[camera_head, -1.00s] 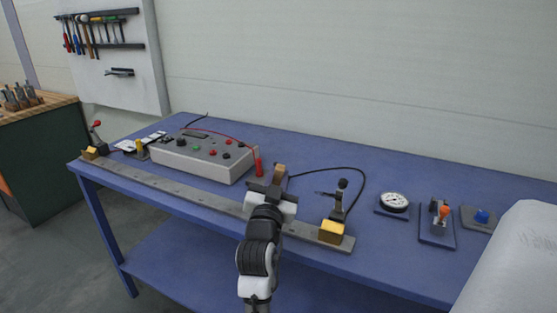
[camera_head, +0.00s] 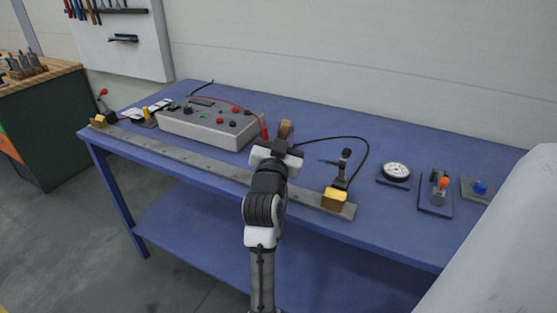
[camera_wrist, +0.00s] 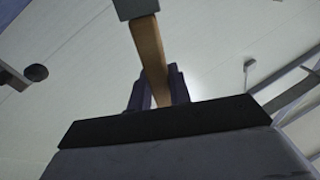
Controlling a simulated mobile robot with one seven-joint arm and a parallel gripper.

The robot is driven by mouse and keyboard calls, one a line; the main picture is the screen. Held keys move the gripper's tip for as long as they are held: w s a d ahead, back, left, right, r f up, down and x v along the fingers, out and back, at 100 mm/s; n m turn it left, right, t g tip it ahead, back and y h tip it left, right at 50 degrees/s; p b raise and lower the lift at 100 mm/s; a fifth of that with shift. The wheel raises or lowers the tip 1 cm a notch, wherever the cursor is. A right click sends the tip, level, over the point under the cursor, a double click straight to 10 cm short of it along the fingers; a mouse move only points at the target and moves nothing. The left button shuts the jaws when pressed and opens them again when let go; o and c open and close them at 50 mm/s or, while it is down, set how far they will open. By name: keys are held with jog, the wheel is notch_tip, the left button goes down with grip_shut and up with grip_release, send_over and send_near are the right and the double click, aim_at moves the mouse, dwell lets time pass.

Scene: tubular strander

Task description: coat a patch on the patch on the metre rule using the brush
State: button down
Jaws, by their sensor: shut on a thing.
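My gripper (camera_head: 277,148) is over the table near the middle of the metre rule, seen from behind. In the wrist view, its two dark fingers (camera_wrist: 157,78) are shut on the wooden handle of the brush (camera_wrist: 148,42). The brush's grey end is at the top of that view and its tip is cut off. In the head view, the brush (camera_head: 286,127) shows as a brown piece beyond the gripper. The metre rule (camera_head: 205,160) is a long grey bar along the table's front edge; my arm hides part of it. I cannot make out a patch on it.
Yellow blocks sit at the rule's right end (camera_head: 335,198) and left end (camera_head: 98,121). A grey control box (camera_head: 210,122) stands behind it. A black clamp post (camera_head: 344,168), a dial gauge (camera_head: 396,171) and a small orange-topped device (camera_head: 440,187) are to the right. The blue table (camera_head: 400,228) is bare in front of them.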

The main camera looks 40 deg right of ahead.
jog(key=s+d+r+n+h+b, duration=0.1)
jog(key=s+r, duration=0.3)
jog(key=shift+n+t, duration=0.3)
notch_tip(320, 180, down, 5)
jog(key=b, duration=0.4)
jog(key=shift+w+f, duration=0.1)
